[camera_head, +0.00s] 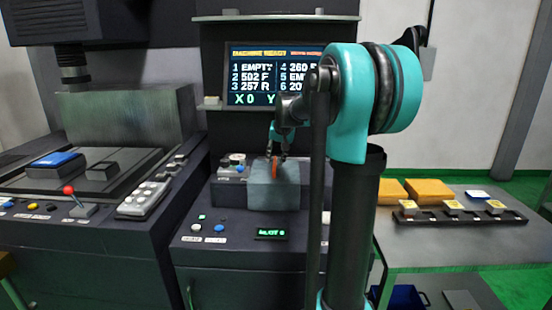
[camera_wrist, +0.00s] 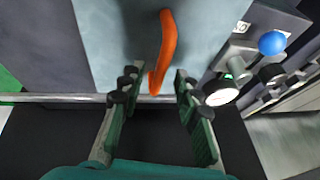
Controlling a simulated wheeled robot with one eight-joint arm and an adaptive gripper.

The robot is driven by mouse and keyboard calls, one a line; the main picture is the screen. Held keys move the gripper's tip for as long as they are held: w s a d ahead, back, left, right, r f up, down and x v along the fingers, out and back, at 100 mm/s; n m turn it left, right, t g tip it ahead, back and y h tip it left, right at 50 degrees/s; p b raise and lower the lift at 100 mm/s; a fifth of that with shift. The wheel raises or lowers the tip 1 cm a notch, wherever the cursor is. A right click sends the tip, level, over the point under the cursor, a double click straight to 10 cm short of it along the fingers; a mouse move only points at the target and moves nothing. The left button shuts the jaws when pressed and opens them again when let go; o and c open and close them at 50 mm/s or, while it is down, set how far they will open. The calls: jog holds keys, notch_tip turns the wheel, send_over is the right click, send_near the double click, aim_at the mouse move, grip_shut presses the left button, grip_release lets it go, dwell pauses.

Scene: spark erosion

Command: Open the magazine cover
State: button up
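The magazine cover (camera_head: 268,190) is a grey-blue block on the machine's front panel, with an orange handle (camera_head: 275,168) at its upper edge. In the wrist view the cover (camera_wrist: 105,40) fills the upper middle. The handle (camera_wrist: 165,45) runs down from it toward my fingers. My gripper (camera_head: 277,148) is right at the handle, pointing down. In the wrist view my gripper (camera_wrist: 158,82) is open. The handle's lower end lies between the two fingers, with a gap on each side, and I see no contact. The cover appears closed.
A blue knob (camera_wrist: 272,43) and a white round button (camera_wrist: 220,90) sit close right of my fingers in the wrist view. A screen (camera_head: 262,72) stands behind. A side table (camera_head: 455,255) holds a rack (camera_head: 460,215) and orange blocks (camera_head: 428,191).

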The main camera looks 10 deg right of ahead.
grip_shut()
jog(key=shift+d, duration=0.15)
jog(key=s+d, duration=0.1)
jog(key=d, duration=0.4)
jog(key=s+d, duration=0.2)
jog(key=d, duration=0.3)
jog(key=s+d, duration=0.1)
jog(key=d, duration=0.5)
jog(key=shift+s, duration=0.2)
grip_release()
jog(key=shift+r, duration=0.1)
jog(key=v, duration=1.1)
jog(key=shift+s+r, duration=0.2)
jog(key=shift+r, duration=0.2)
jog(key=shift+d, duration=0.1)
